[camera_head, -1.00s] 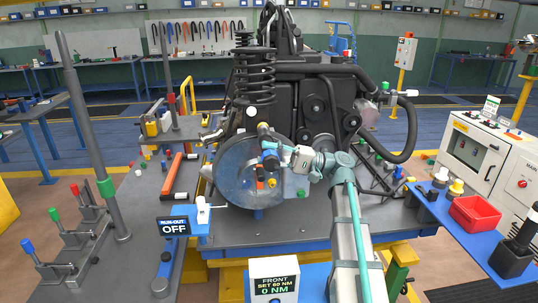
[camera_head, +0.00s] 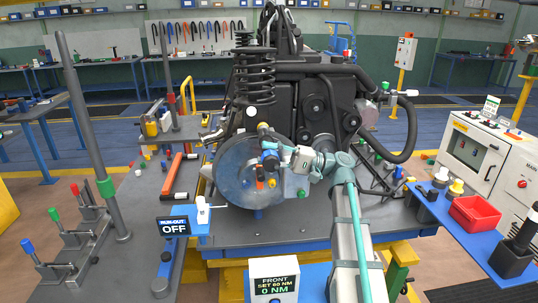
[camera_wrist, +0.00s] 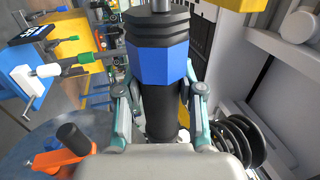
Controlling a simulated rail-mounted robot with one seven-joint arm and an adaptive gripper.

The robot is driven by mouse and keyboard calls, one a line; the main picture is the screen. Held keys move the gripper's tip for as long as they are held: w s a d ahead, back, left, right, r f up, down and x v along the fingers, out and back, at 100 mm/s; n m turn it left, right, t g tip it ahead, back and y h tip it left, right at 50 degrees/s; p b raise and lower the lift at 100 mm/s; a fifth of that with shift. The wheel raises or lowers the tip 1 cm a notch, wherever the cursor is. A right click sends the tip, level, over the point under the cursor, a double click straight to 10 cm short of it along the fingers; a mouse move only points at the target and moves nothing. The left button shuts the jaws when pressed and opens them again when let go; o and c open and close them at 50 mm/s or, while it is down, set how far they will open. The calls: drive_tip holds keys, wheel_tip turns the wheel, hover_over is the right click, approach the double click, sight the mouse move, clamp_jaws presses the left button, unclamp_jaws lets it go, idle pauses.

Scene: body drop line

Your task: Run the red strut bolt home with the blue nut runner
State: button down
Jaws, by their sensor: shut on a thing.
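My gripper (camera_head: 300,158) is in front of the large grey disc (camera_head: 237,178) on the strut and hub assembly. In the wrist view my gripper (camera_wrist: 160,105) is shut around the dark body of the blue nut runner (camera_wrist: 158,65), with one finger on each side. The runner has a blue faceted collar, black rings and a grey metal shaft running out of the top of the picture. In the head view a small blue part (camera_head: 270,158) shows beside the gripper. The far end of the runner is out of the wrist view. I cannot make out the red strut bolt in either view.
A black coil spring (camera_head: 254,75) stands upright above the disc. An orange clamp (camera_wrist: 62,158) with a black knob is close at lower left in the wrist view. The torque display (camera_head: 274,281) reads 0 NM, set 60 NM. The run-out sign (camera_head: 174,226) reads OFF. A red bin (camera_head: 475,213) stands right.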

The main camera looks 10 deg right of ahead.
sight(271, 161)
drive_tip(key=shift+w+d+r, duration=0.1)
drive_tip(key=shift+w+r, duration=0.05)
drive_tip(key=shift+w, duration=0.45)
idle(2.5)
drive_tip(key=shift+s, duration=0.15)
drive_tip(key=shift+s+a, duration=0.2)
drive_tip(key=shift+s, duration=1)
drive_tip(key=shift+s+a, duration=0.15)
drive_tip(key=shift+s, duration=1.05)
